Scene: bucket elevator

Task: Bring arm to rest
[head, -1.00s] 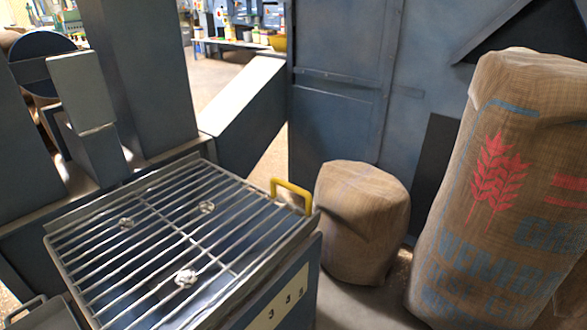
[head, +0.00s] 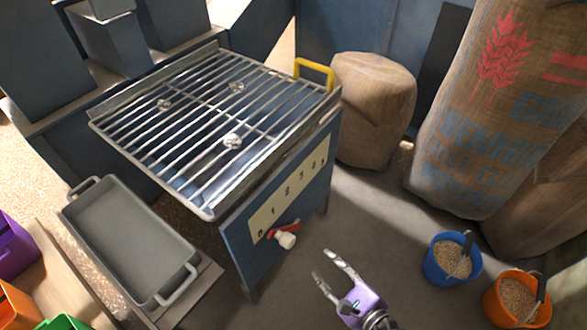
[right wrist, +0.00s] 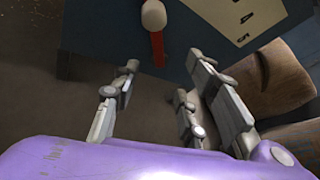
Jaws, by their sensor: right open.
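My right gripper (head: 338,272) is open and empty, in front of the blue hopper box, low in the head view. Its open fingers also show in the right wrist view (right wrist: 165,95). The box has a metal grate (head: 200,130) on top and a pale number plate (head: 290,198) on its front. A red lever with a white knob (head: 286,239) sits at the low-number end of the plate. The lever and knob also show in the right wrist view (right wrist: 154,18), beyond the fingers and apart from them. My left gripper is not in view.
A grey tray (head: 130,238) stands left of the box, with purple, orange and green bins at the lower left edge. A blue bucket (head: 440,279) and an orange bucket (head: 495,310) of grain stand at right. Burlap sacks (head: 372,110) stand behind. Floor between is clear.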

